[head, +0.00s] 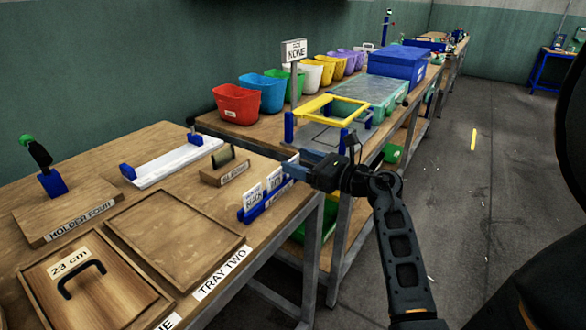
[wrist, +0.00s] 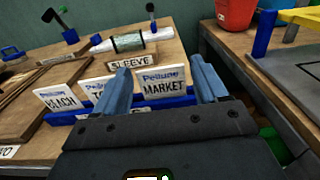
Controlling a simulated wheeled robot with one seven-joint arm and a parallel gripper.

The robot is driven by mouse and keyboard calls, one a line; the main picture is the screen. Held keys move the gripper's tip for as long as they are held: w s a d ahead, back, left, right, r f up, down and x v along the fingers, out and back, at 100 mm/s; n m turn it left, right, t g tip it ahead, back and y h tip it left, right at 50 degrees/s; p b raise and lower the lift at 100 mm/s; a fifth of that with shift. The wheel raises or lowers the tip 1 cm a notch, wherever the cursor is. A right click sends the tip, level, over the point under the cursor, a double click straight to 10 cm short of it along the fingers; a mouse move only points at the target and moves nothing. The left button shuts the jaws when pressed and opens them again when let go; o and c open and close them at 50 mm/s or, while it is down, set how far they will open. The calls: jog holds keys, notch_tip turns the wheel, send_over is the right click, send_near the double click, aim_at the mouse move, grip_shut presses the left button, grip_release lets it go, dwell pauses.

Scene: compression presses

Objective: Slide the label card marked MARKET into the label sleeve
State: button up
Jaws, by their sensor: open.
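The MARKET card (wrist: 163,86) is white and stands upright in the blue card rack (head: 256,212), at its right end in the wrist view. My gripper (wrist: 159,65) is open, with one blue finger on each side of the MARKET card in that view. I cannot tell whether the fingers touch it. In the head view my gripper (head: 292,167) is over the rack's far end and hides most of that card. The label sleeve (wrist: 128,42) is a dark green, clear-looking piece on a wooden block marked SLEEVE (wrist: 129,63); in the head view it (head: 222,158) stands left of my gripper.
The BEACH card (wrist: 58,102) and a partly hidden card (wrist: 99,92) share the rack. A white rail with blue ends (head: 172,162), a holder block (head: 65,210) and a wooden tray (head: 178,243) lie to the left. A yellow frame (head: 330,105) stands behind my gripper.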

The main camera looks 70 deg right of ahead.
jog(key=shift+c, duration=0.4)
jog(key=c, duration=0.7)
